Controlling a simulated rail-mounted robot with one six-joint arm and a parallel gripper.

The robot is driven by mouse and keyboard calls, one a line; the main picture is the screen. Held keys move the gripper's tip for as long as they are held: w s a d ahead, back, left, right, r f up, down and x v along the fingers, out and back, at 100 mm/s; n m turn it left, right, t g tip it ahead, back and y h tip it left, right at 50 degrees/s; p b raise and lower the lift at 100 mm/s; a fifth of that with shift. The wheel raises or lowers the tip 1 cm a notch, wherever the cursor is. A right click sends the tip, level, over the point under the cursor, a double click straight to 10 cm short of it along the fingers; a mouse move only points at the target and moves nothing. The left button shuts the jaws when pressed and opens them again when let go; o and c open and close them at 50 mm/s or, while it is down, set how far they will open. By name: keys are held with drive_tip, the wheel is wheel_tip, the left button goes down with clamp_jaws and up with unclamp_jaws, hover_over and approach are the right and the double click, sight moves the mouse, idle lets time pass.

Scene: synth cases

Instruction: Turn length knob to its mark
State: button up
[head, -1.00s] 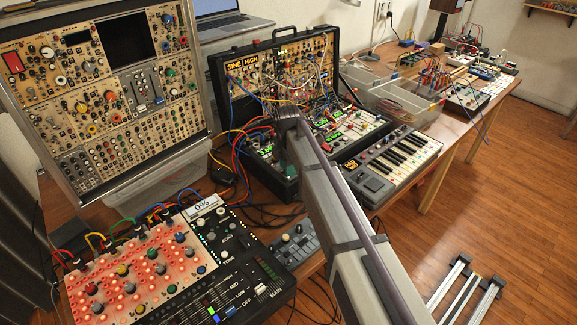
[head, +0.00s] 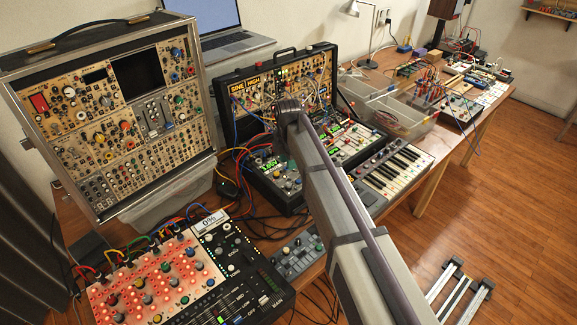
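No label reading "length" is legible, so I cannot tell which knob is the length knob or where its mark is. Small knobs sit on the open black synth case (head: 222,92) in the middle, on the large upright synth case (head: 75,50) at left and on the red-lit mixer panel (head: 263,275) at front left. My arm reaches from the lower right to the middle case and hides part of its lower panel. My gripper's fingers are hidden behind the arm.
A small keyboard (head: 398,171) lies right of the middle case, with clear plastic bins (head: 405,115) behind it. A laptop (head: 236,42) stands at the back. A small grey box (head: 297,252) sits near the front edge. Patch cables loop between the cases.

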sight(289, 184)
wheel_tip(289, 184, down, 11)
drive_tip(key=n+b, duration=0.4)
drive_tip(key=b, duration=0.7)
drive_tip(key=shift+w, duration=0.1)
drive_tip(key=shift+r, duration=0.1)
drive_tip(key=shift+c, duration=0.4)
clamp_jaws()
